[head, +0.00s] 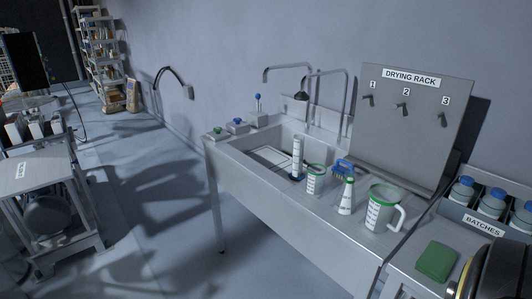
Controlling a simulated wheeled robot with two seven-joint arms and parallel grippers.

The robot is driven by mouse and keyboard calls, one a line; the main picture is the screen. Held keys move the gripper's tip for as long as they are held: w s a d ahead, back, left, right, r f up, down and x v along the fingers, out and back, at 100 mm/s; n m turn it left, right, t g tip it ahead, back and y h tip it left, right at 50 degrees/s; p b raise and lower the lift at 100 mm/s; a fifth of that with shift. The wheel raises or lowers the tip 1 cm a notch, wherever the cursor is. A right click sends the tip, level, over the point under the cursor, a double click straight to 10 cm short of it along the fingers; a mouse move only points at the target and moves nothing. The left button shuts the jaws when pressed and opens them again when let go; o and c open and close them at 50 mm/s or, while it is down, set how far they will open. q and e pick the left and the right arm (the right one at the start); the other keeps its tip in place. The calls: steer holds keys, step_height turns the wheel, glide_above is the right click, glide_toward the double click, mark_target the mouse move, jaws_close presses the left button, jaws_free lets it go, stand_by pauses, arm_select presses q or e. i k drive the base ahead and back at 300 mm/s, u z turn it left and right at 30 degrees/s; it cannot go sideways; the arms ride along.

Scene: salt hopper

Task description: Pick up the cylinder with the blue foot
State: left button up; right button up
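The cylinder (297,154) is a tall, slim, clear-white graduated tube with dark markings. It stands upright at the sink, and its blue foot (295,177) shows at the bottom. I cannot tell whether the foot rests on the front ledge or inside the basin. A beaker with a green rim (315,180) stands just to its right and nearer.
A green-banded flask (346,197), a blue brush (342,168) and a green-rimmed jug (380,212) stand right of the beaker. Faucets (342,72) rise behind the sink (226,149). The drying rack (412,120) has bare pegs. A green sponge (436,261) lies at right. Floor left is open.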

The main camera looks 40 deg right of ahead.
mark_target(297, 174)
steer(key=i, duration=1.8)
steer(key=z, duration=1.6)
steer(key=i, duration=0.8)
steer(key=z, duration=0.85)
